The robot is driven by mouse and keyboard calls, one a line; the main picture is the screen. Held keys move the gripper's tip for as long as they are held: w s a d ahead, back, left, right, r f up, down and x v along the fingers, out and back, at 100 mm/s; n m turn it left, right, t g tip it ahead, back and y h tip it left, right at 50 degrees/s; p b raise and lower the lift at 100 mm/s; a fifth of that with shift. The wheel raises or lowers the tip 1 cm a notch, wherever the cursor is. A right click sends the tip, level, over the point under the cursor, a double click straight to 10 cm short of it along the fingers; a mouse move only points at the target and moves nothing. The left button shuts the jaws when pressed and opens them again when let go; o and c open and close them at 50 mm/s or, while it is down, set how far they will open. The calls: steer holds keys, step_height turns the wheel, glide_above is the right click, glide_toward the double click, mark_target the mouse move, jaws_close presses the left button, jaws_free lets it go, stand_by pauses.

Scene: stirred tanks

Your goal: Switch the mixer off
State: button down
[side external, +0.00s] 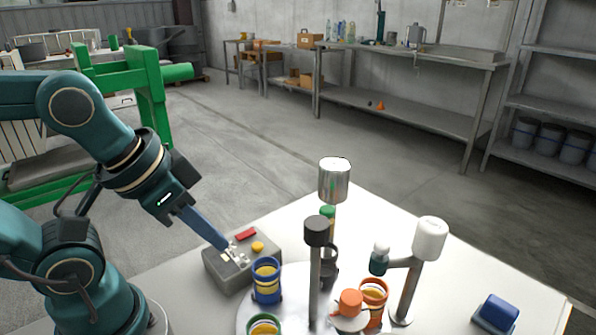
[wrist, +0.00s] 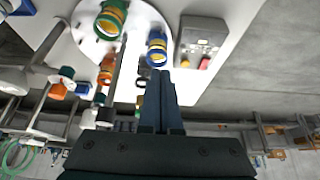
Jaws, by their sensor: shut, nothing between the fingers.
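A grey control box (side external: 218,275) sits on the white table at the left. Its top carries a red rectangular part (side external: 246,234), a yellow round button (side external: 257,246) and small pale switches. My gripper (side external: 224,246) is shut and empty, its blue fingers slanting down to the box top by the switches; I cannot tell whether they touch. In the wrist view the fingertips (wrist: 160,74) overlap the area beside the box (wrist: 197,28). Mixers with silver (side external: 334,181), dark grey (side external: 316,231) and white (side external: 431,239) heads stand right of the box. Switch positions are too small to read.
A blue-ringed vessel (side external: 266,281) stands close to the right of the box. An orange vessel (side external: 374,292) and a green-ringed one (side external: 264,325) stand on the round plate. A blue block (side external: 497,312) lies at the right. The table's back right is clear.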

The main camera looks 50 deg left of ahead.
step_height(320, 180, up, 5)
steer(key=w+a+m+g, duration=0.1)
steer(key=w, duration=0.1)
steer(key=n+g, duration=0.1)
steer(key=g, duration=0.3)
glide_above(250, 232)
steer(key=shift+f, duration=0.35)
step_height(250, 232, down, 14)
steer(key=shift+f, duration=0.1)
stand_by(0.4)
steer(key=shift+w+f, duration=0.1)
stand_by(0.3)
